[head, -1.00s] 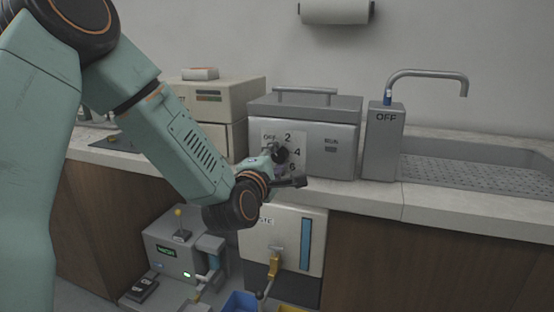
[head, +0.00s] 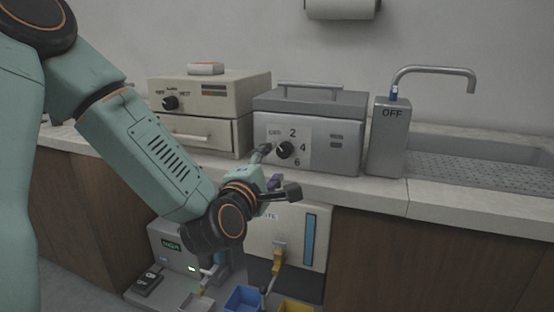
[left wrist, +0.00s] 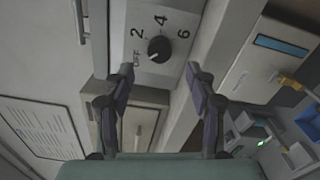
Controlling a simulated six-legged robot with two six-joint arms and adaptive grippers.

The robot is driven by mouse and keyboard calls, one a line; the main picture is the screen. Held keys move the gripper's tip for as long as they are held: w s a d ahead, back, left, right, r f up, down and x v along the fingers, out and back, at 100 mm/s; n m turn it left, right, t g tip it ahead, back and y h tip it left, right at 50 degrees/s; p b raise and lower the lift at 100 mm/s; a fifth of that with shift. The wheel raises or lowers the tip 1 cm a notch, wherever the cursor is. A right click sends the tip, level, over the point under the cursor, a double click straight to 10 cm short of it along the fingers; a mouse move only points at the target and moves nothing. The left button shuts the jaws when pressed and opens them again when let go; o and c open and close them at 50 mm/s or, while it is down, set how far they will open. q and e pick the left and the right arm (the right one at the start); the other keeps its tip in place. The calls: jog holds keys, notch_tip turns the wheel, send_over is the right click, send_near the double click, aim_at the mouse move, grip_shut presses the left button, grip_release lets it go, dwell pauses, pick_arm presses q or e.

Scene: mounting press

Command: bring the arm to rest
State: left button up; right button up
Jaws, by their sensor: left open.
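My left gripper (head: 278,172) is open, with nothing between its fingers. It is in front of the grey press unit (head: 340,140), by the front edge of the counter. The black dial (head: 286,150) on that unit, marked OFF, 2, 4 and 6, is just behind and above the gripper in the head view. In the left wrist view the open fingers (left wrist: 160,76) point toward the panel, and the dial (left wrist: 159,48) lies beyond their tips, apart from them. My right gripper is not in view.
A beige unit (head: 225,92) with a drawer stands left of the press. A grey tap box (head: 386,140) marked OFF and a sink (head: 480,165) are at right. Below are a white unit with a yellow-handled lever (head: 278,260), a blue bin (head: 244,298) and a yellow bin (head: 295,306).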

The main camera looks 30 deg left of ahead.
pick_arm(q)
jog(key=shift+s+d, duration=0.1)
jog(key=shift+s, duration=0.3)
dwell(0.3)
jog(key=s+d+f+m+g+h+p, duration=0.1)
jog(key=s+d+f+m+g+h, duration=0.15)
jog(key=f+m, duration=0.4)
jog(key=s+d+f+m+g+h+p, duration=0.1)
jog(key=s+d+f+m+g, duration=0.3)
jog(key=f, duration=0.3)
jog(key=s+d+f+m+g+h+p, duration=0.1)
jog(key=s+d+f+m+g, duration=0.15)
jog(key=f+m, duration=0.45)
jog(key=s+f+m+g+p, duration=0.1)
jog(key=s+f, duration=0.3)
jog(key=s, duration=0.4)
jog(key=s+d+f+m+g+p, duration=0.1)
jog(key=s+f+g, duration=0.3)
jog(key=s, duration=0.4)
jog(key=s+d+f+m+g+p, duration=0.1)
jog(key=s+f+m+g+p, duration=0.1)
jog(key=s, duration=0.6)
notch_tip(320, 180, down, 3)
jog(key=shift+d+r+m+g, duration=0.2)
jog(key=shift+m+g, duration=0.5)
jog(key=shift+m, duration=0.05)
